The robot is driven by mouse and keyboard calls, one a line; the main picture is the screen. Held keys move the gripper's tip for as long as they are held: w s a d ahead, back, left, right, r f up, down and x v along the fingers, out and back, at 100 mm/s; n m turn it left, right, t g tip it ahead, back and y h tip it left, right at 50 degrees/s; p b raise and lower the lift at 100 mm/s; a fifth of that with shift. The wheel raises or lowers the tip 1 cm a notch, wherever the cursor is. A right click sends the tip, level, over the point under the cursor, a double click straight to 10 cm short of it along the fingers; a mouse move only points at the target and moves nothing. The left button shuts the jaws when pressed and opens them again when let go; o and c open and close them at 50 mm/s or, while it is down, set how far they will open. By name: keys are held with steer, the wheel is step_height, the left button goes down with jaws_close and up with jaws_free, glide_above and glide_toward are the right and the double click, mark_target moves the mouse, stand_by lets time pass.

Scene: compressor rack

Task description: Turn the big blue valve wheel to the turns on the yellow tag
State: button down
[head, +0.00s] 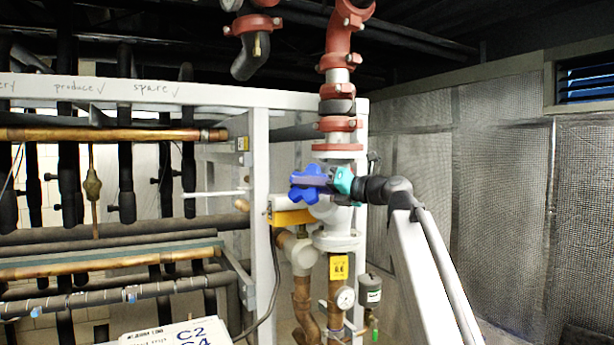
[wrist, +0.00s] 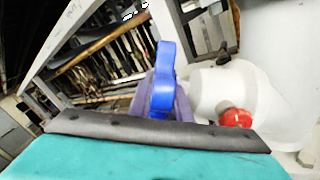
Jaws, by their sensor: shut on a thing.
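The big blue valve wheel (head: 306,195) is a lobed handwheel on the white valve body (head: 328,212), left of the red pipe column in the head view. My gripper (head: 330,184) reaches in from the right and is shut on the wheel's rim. In the wrist view a blue lobe of the wheel (wrist: 163,80) rises behind the dark jaw pad; the grasp itself is partly hidden. The yellow tag (head: 338,267) hangs below the valve on the pipe. Its dark marking is too small to read surely.
A pressure gauge (head: 345,298) and a dark canister (head: 369,290) sit below the valve. A white frame post (head: 261,200) stands left of the wheel, with copper pipes (head: 110,134) beyond it. A red cap (wrist: 235,117) shows close by in the wrist view.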

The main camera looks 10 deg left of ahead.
steer(key=shift+w+r+n+g+h+p, duration=0.15)
steer(key=shift+n+g+h+p, duration=0.3)
steer(key=shift+g+p, duration=0.55)
steer(key=shift+n+g+h+p, duration=0.3)
steer(key=shift+n+g+h, duration=0.05)
steer(key=shift+g, duration=0.25)
steer(key=shift+s, duration=0.2)
steer(key=c, duration=1.9)
jaws_free()
steer(key=shift+b+v, duration=2.6)
steer(key=shift+v, duration=4.3)
